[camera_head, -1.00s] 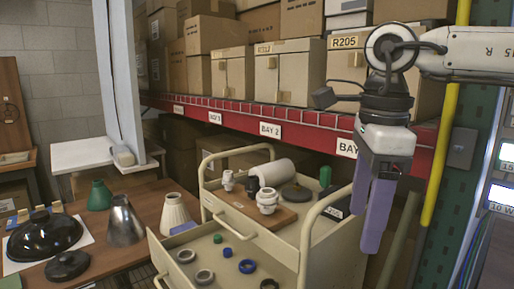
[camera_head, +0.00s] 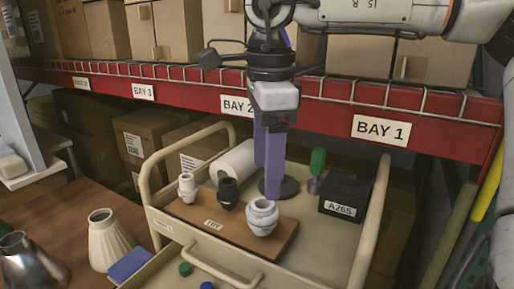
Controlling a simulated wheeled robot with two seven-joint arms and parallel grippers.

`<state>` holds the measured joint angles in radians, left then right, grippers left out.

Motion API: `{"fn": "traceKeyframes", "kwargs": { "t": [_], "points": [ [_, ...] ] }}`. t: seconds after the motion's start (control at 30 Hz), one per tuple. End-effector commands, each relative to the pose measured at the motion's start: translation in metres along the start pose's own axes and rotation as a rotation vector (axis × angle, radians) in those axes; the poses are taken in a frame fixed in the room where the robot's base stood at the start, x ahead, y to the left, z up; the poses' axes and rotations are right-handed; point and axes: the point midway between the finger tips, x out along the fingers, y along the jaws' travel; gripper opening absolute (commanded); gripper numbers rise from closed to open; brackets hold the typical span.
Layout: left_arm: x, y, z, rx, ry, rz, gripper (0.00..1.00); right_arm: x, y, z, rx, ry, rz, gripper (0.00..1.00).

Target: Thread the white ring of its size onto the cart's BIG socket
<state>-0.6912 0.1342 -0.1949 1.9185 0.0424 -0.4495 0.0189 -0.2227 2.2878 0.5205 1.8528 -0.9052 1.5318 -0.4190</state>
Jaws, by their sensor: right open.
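On the cart's top, a brown board (camera_head: 283,238) bears three upright sockets. The large white socket (camera_head: 262,217) is at the right, a black socket (camera_head: 228,195) in the middle and a small white socket (camera_head: 187,188) at the left. My right gripper (camera_head: 269,194) points down with purple fingers, close behind the large white socket in the picture. It is open, and no ring shows in it. A green ring (camera_head: 186,269) and a blue ring (camera_head: 207,286) show in the drawer at the bottom edge. No white ring can be made out. My left gripper is out of view.
The beige cart (camera_head: 372,235) has raised rail handles at both sides. A white roll (camera_head: 233,160), a dark disc (camera_head: 289,187), a green object (camera_head: 317,163) and a black box (camera_head: 345,197) stand behind the board. A red shelf beam (camera_head: 310,122) crosses behind the arm.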

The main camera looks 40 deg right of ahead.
Motion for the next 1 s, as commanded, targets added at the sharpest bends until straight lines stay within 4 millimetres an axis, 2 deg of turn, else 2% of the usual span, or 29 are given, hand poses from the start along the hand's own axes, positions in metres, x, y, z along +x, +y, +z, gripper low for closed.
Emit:
{"fn": "traceKeyframes", "kwargs": {
  "t": [0.03, 0.2, 0.4, 0.6, 0.83, 1.0],
  "points": [
    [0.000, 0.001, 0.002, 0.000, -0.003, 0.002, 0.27, 0.011, 0.000, -0.001, 0.000, 0.002, 0.005, 0.67],
    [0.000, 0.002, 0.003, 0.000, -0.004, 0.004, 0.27, 0.042, 0.000, -0.001, 0.001, 0.002, 0.005, 0.67],
    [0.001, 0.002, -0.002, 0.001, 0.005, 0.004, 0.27, 0.068, 0.000, -0.001, 0.002, 0.000, 0.003, 0.67],
    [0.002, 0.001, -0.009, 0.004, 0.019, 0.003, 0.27, 0.077, 0.000, 0.000, 0.003, 0.000, 0.001, 0.67],
    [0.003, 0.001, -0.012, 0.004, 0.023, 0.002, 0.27, 0.078, 0.000, 0.000, 0.003, 0.000, 0.000, 0.67],
    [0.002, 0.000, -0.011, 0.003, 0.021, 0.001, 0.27, 0.077, 0.000, 0.000, 0.002, 0.000, 0.000, 0.40]
  ]
}}
